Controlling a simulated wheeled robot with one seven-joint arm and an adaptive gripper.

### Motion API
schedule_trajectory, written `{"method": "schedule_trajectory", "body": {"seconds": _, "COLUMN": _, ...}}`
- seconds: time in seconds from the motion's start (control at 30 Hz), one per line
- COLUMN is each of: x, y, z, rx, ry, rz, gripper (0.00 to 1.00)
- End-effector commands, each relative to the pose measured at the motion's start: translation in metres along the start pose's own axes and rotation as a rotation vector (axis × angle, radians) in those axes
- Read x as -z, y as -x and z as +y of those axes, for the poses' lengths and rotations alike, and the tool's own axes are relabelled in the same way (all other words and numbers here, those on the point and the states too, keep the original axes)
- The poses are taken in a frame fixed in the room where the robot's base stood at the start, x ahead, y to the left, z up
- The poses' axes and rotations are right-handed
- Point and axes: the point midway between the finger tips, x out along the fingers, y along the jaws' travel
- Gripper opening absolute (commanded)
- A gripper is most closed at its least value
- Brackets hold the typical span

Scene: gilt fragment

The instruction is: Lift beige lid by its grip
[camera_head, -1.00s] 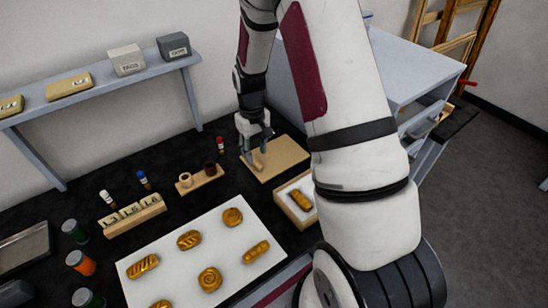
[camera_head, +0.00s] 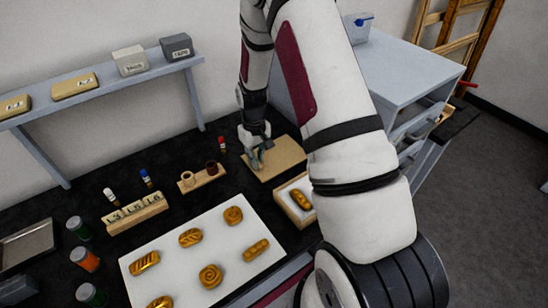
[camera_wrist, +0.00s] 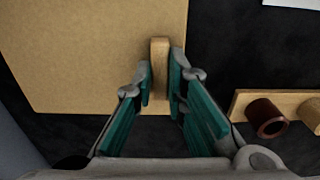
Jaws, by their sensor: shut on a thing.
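The beige lid (camera_head: 284,163) lies flat on the dark worktop beyond the open box. In the wrist view the lid (camera_wrist: 75,60) fills the upper left, and its raised wooden grip (camera_wrist: 160,55) stands near its right edge. My gripper (camera_wrist: 160,85) has its teal finger pads on both sides of the near end of the grip and is shut on it. In the head view my gripper (camera_head: 257,160) is at the lid's left part, and it partly hides the grip.
An open box with a gilt piece (camera_head: 281,194) is in front of the lid. A white board (camera_head: 170,236) bears several gilt pieces.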

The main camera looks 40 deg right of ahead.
Motion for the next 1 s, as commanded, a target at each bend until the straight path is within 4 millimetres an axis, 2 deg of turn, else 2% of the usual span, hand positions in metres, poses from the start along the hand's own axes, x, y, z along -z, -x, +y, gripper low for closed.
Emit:
{"method": "schedule_trajectory", "body": {"seconds": 0.27, "x": 0.001, "y": 0.007, "z": 0.000, "rx": -0.001, "ry": 0.000, "rz": 0.002, "gripper": 0.00}}
{"method": "schedule_trajectory", "body": {"seconds": 0.7, "x": 0.002, "y": 0.081, "z": 0.000, "rx": -0.001, "ry": 0.000, "rz": 0.004, "gripper": 0.00}}
{"method": "schedule_trajectory", "body": {"seconds": 1.0, "x": -0.001, "y": 0.118, "z": 0.000, "rx": 0.000, "ry": 0.000, "rz": 0.001, "gripper": 0.00}}
